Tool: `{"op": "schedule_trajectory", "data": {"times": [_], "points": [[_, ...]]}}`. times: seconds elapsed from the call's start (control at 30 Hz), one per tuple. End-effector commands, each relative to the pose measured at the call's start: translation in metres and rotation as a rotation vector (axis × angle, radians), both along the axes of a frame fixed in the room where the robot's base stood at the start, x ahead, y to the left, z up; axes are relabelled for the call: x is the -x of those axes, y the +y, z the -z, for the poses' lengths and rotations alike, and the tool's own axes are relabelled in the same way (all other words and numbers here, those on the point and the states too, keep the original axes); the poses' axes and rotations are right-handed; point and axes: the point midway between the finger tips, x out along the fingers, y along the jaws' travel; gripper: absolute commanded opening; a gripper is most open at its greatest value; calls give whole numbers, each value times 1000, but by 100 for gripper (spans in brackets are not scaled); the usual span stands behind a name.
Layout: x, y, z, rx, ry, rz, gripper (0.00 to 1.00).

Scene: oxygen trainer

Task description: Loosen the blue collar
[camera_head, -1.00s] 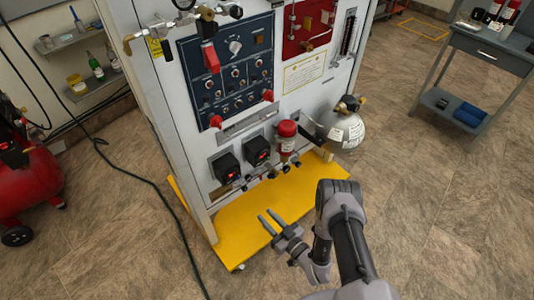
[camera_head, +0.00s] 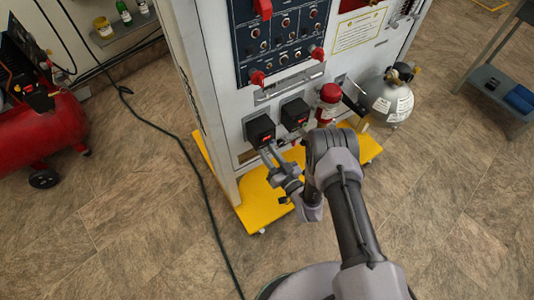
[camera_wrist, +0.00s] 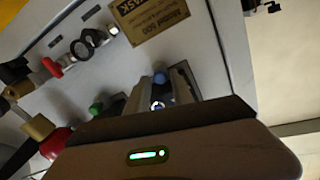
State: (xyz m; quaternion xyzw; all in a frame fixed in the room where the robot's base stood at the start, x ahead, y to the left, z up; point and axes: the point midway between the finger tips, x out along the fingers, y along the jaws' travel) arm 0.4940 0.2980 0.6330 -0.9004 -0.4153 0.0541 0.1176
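The blue collar (camera_wrist: 160,78) shows in the wrist view as a small blue piece on a fitting at the panel. It lies between the two fingers of my gripper (camera_wrist: 164,84). The fingers stand apart, one on each side of it, and I cannot tell whether they touch it. In the head view my gripper (camera_head: 272,152) is at the lower left of the cabinet front, just below a black box. The collar cannot be made out there.
A green fitting (camera_wrist: 97,108) and a red ring (camera_wrist: 52,67) sit left of the collar in the wrist view. A yellow base (camera_head: 262,205) juts out at floor level.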

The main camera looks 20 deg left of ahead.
Motion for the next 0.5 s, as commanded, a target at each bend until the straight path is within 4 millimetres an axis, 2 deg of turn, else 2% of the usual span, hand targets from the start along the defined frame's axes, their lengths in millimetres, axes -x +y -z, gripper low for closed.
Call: {"op": "schedule_trajectory", "data": {"times": [0.37,0.5], "points": [[-6,7,-1,0,0,0,28],[-6,7,-1,0,0,0,5]]}}
